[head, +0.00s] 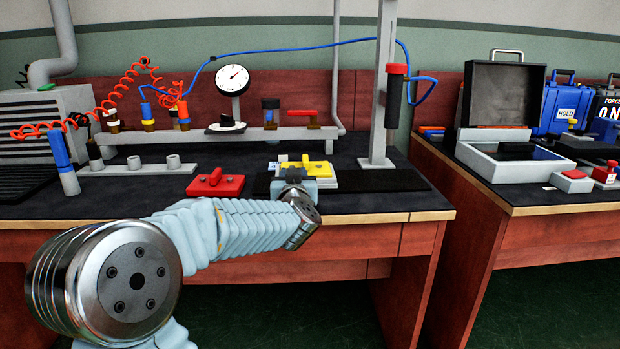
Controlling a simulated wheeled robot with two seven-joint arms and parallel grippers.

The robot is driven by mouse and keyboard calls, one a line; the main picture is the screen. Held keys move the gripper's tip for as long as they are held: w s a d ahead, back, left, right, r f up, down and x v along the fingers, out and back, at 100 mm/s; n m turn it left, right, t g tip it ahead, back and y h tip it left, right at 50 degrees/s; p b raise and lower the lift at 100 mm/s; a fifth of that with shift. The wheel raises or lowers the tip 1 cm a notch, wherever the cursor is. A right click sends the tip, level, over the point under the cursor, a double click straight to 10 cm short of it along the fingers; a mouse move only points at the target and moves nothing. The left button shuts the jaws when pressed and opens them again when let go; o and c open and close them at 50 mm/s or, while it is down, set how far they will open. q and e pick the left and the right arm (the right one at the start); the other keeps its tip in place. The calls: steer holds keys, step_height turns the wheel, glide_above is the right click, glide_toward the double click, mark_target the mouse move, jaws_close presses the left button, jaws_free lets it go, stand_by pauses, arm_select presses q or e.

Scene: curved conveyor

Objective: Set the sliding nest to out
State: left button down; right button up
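A yellow block with a raised grip (318,169) sits on a light grey base at the front middle of the dark bench top; it looks like the sliding nest, though no label is readable. My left arm reaches in from the lower left, and my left gripper (294,178) is at the near left side of the yellow block, overlapping it in the picture. The wrist hides the fingertips, so I cannot tell whether they touch it or are open or shut. My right gripper is not in view.
A red block with a handle (215,183) lies just left of my gripper. A grey post (381,90) with a hanging red-and-black tool (394,95) stands behind to the right. A dial gauge (232,80) stands behind. An open case (505,110) is on the right bench.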

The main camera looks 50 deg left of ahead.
arm_select(q)
steer(key=shift+s+a, duration=0.15)
steer(key=shift+s, duration=0.05)
steer(key=c, duration=0.8)
jaws_free()
steer(key=shift+s+a, duration=0.1)
steer(key=shift+a, duration=0.05)
steer(key=shift+s+d, duration=0.15)
steer(key=shift+d, duration=0.25)
steer(key=p+v, duration=0.1)
steer(key=v, duration=1.2)
steer(key=shift+s, duration=0.1)
